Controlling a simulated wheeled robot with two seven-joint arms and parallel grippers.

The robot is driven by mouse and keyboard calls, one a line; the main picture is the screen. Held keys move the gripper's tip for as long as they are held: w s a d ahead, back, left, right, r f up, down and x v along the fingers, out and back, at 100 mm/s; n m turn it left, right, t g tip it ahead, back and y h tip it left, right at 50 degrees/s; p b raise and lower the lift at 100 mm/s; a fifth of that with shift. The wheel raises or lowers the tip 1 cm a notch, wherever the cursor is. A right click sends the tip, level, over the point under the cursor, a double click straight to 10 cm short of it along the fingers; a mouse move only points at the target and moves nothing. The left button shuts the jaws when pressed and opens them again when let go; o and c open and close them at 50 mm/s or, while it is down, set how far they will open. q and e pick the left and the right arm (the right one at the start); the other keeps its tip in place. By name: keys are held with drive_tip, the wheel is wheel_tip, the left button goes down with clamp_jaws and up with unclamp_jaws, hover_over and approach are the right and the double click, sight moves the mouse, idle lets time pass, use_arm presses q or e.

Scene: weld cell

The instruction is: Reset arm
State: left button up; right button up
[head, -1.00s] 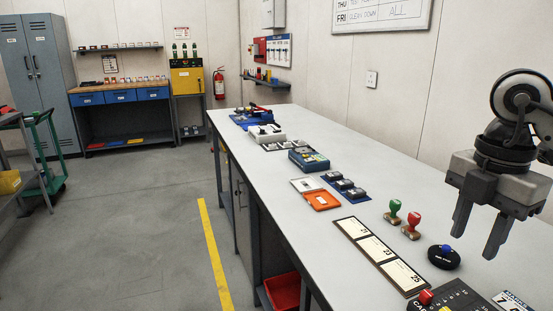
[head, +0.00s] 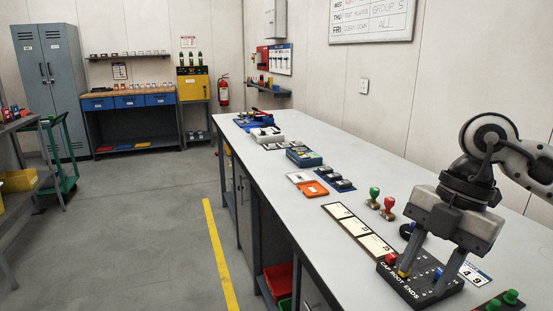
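My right gripper (head: 423,281) comes in from the right, fingers pointing down, spread apart with a gap between them. Its fingertips show over the black board marked "CAP ROOT ENDS" (head: 420,292). I cannot tell whether they touch it. A red peg and a yellow peg stand at that board's left end, close to the left finger. A blue peg (head: 438,273) shows near the right finger. My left gripper is not in view.
The long grey bench (head: 290,205) carries a strip of cards (head: 358,232), a green stamp and a red stamp (head: 388,208), an orange tray (head: 314,189) and a blue box (head: 304,157). Green knobs (head: 511,297) show at lower right. The floor left of the bench is clear.

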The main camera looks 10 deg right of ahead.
drive_tip(key=a+r+n+t+y+p, duration=0.1)
drive_tip(key=a+r+t+y+p, duration=0.2)
drive_tip(key=a+y, duration=1.7)
drive_tip(key=w+d+f+m+t+h+p, duration=0.2)
drive_tip(key=d+f+m+t+h, duration=0.1)
drive_tip(key=f+m+t+h, duration=0.5)
drive_tip(key=w+d+f+m+t+h+p, duration=0.1)
drive_tip(key=d+f+m+t+h+p, duration=0.1)
drive_tip(key=f+m+t+h, duration=0.7)
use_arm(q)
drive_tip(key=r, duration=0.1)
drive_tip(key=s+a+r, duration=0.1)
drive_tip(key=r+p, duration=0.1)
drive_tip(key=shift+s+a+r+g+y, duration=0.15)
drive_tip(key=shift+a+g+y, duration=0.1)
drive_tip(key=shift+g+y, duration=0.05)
use_arm(e)
drive_tip(key=s+d+f+m+g+h, duration=0.1)
drive_tip(key=s+d+f+m+g, duration=0.1)
drive_tip(key=s+f+g, duration=0.2)
drive_tip(key=s+d+f+m+g+h, duration=0.2)
drive_tip(key=s+f+g, duration=0.3)
drive_tip(key=s+f, duration=0.3)
drive_tip(key=shift+s+f+m+h, duration=0.3)
drive_tip(key=shift+f+m, duration=0.3)
drive_tip(key=shift+f, duration=0.05)
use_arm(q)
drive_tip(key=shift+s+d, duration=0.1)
